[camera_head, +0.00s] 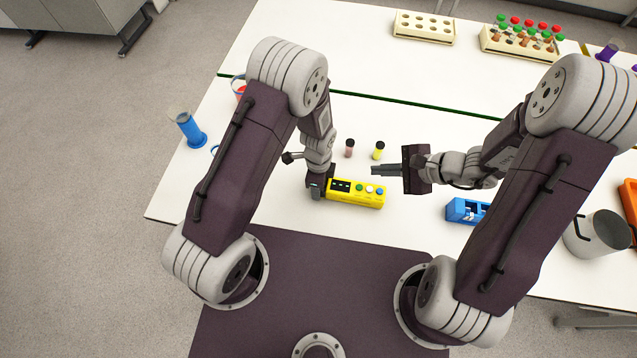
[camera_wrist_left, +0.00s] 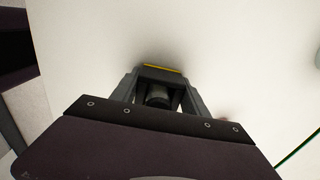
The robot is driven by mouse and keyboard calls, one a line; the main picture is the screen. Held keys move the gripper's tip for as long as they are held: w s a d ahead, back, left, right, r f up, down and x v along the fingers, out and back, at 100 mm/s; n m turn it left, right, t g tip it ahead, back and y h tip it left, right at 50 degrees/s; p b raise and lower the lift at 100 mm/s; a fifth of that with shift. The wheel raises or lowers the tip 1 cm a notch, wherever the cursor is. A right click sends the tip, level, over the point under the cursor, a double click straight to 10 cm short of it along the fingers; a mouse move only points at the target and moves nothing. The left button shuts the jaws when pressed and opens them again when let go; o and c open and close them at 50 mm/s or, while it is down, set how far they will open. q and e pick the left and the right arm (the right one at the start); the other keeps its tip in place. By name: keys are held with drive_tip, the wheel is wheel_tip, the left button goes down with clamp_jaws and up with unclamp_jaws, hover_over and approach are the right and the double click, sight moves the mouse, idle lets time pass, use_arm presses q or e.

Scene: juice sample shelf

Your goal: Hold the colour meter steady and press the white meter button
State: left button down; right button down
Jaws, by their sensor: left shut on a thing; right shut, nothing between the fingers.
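The yellow colour meter (camera_head: 345,199) lies on the white table with a dark display at its left. Green, white and blue buttons sit along its top; the white meter button (camera_head: 370,189) is the middle one. My left gripper (camera_head: 317,190) is shut on the meter's left end. In the left wrist view, a thin yellow edge of the meter (camera_wrist_left: 162,68) shows at the fingertips of the left gripper (camera_wrist_left: 158,75). My right gripper (camera_head: 374,170) is shut and empty, pointing left, above and just behind the buttons, apart from the meter.
A pink vial (camera_head: 349,148) and a yellow vial (camera_head: 378,151) stand behind the meter. A blue holder (camera_head: 466,211) and a grey jug (camera_head: 598,236) are at the right. A blue cylinder (camera_head: 189,130) stands at the left. Racks (camera_head: 424,28) are at the back.

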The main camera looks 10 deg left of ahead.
approach(361, 185)
drive_tip(key=x, duration=0.4)
drive_tip(key=shift+w+a+f, duration=0.15)
drive_tip(key=shift+w+a, duration=0.05)
idle(1.7)
drive_tip(key=shift+f, duration=0.4)
idle(0.3)
drive_tip(key=shift+r, duration=0.45)
wheel_tip(361, 185, up, 6)
idle(0.5)
